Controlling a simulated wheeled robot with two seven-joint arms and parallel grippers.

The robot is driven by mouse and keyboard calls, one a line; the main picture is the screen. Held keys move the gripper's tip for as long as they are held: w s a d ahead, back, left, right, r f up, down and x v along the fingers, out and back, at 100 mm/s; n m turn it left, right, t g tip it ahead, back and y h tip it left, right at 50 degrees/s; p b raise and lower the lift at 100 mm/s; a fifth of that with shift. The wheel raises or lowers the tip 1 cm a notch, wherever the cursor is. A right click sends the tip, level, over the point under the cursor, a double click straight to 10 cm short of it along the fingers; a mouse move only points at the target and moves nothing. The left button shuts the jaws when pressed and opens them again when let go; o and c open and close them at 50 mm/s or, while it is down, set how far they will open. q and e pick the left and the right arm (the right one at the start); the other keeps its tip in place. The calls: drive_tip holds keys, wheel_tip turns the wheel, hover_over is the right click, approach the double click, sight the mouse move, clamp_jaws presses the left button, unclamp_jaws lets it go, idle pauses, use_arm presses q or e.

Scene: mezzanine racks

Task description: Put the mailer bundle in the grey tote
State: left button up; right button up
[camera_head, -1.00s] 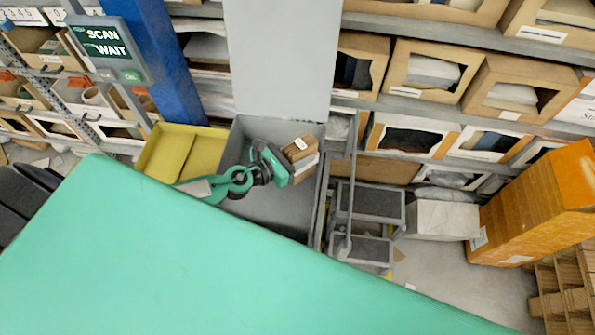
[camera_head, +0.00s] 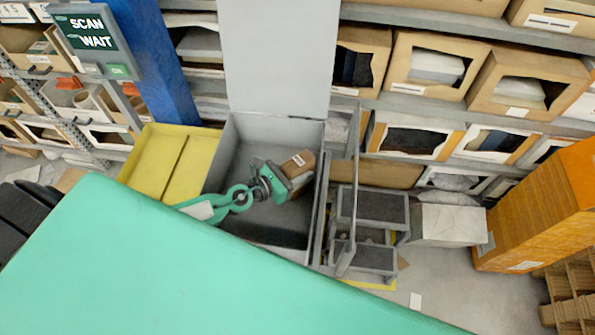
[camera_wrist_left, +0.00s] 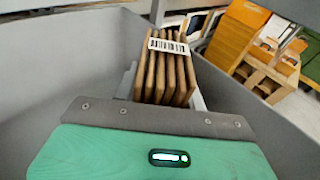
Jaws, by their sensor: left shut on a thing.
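The mailer bundle (camera_head: 298,165) is a stack of brown mailers with a white barcode label. It also shows in the left wrist view (camera_wrist_left: 167,75), just beyond my gripper's edge. My left gripper (camera_head: 290,178) is shut on the bundle and holds it inside the grey tote (camera_head: 216,175), near its right wall. The tote's grey walls fill both sides of the left wrist view (camera_wrist_left: 60,60). Its grey lid (camera_head: 278,55) stands open at the back. I cannot tell whether the bundle touches the tote floor. My right gripper is not in view.
A yellow tray (camera_head: 168,160) with a divider adjoins the tote on the left. A grey step stool (camera_head: 370,215) stands to the right, with an orange carton (camera_head: 540,215) farther right. Racks of boxed goods line the back. A scan screen (camera_head: 88,35) stands at upper left.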

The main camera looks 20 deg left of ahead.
use_arm(q)
drive_tip(key=shift+f, duration=0.15)
drive_tip(key=o, duration=1)
drive_tip(key=shift+r, duration=0.35)
drive_tip(key=b+v, duration=0.2)
drive_tip(key=v, duration=0.5)
drive_tip(key=shift+s+b, duration=0.2)
drive_tip(key=shift+b, duration=0.15)
